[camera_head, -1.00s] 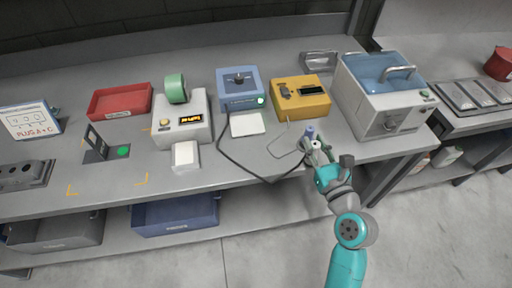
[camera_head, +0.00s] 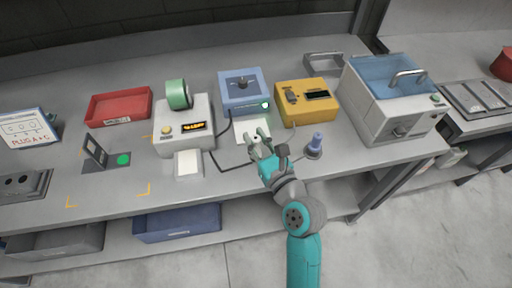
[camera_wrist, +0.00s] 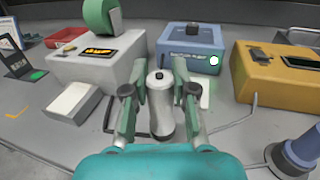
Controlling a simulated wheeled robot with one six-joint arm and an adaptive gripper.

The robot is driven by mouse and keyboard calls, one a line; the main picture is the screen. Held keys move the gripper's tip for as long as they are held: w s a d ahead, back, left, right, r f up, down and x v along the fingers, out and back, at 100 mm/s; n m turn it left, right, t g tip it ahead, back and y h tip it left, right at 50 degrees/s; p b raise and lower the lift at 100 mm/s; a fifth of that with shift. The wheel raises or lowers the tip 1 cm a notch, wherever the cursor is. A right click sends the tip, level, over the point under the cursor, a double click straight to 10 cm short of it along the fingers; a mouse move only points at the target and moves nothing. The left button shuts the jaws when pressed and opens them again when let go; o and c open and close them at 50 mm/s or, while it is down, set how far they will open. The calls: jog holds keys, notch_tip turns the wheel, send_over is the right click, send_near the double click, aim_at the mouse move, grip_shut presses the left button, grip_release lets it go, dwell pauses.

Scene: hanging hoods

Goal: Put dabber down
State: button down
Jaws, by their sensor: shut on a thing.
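My gripper (camera_head: 260,140) is over the middle of the bench, in front of the blue box (camera_head: 240,90) with a dial and a green light. In the wrist view its fingers (camera_wrist: 160,105) are shut on an upright white cylinder with a dark top, apparently the dabber (camera_wrist: 160,112). A dark cable (camera_head: 230,168) runs from beside the blue box toward the held piece. A white pad (camera_head: 241,131) lies before the blue box, partly hidden by my gripper. Whether the dabber's lower end touches anything is hidden.
A blue peg-like piece on a round base (camera_head: 315,145) stands right of my gripper. The yellow box (camera_head: 306,103) is behind it. A grey device with green tape (camera_head: 184,127) and its white plate (camera_head: 188,164) are left. The bench's front edge is close.

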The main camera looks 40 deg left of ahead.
aim_at(259, 151)
jog(key=shift+f, duration=1.85)
jog(key=shift+f, duration=0.1)
jog(key=c, duration=0.9)
grip_release()
jog(key=shift+c, duration=0.2)
jog(key=shift+d, duration=0.25)
jog(key=v, duration=1.1)
jog(key=shift+s+d, duration=0.25)
jog(key=shift+s, duration=0.05)
